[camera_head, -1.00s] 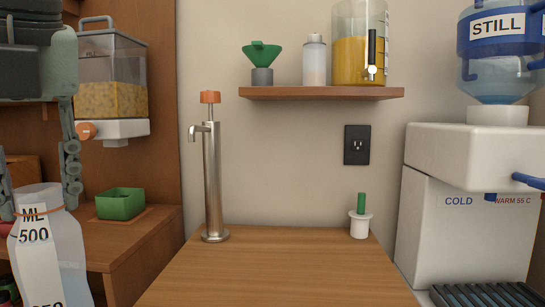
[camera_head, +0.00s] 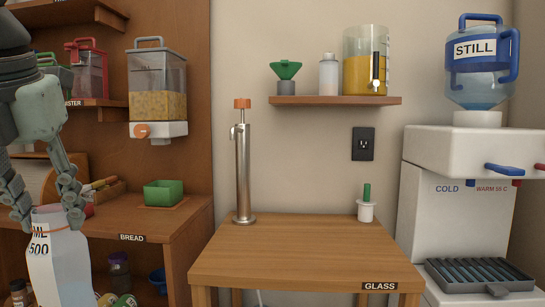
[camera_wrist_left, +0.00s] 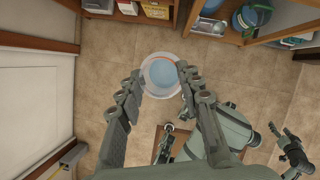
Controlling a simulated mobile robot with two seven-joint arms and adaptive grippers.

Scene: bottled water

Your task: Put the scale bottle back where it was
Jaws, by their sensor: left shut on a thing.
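The scale bottle (camera_head: 65,262) is clear and bluish, with a white strip marked ML and 500 and a red ring at its neck. It is upright at the lower left of the head view, its bottom cut off. My left gripper (camera_head: 47,208) is shut on its neck, one finger on each side. In the left wrist view, the bottle (camera_wrist_left: 162,73) shows from above between the fingertips (camera_wrist_left: 160,82), with floor around it. Grey jointed parts at the right of that view (camera_wrist_left: 292,150) may be my right arm; its jaws are unclear.
A wooden table labelled GLASS (camera_head: 300,255) bears a metal tap (camera_head: 243,180) and a white pot (camera_head: 366,211). A shelf (camera_head: 335,100) above holds containers. A BREAD shelf (camera_head: 185,215) with a green box (camera_head: 164,193) is on the left, a water dispenser (camera_head: 450,200) on the right.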

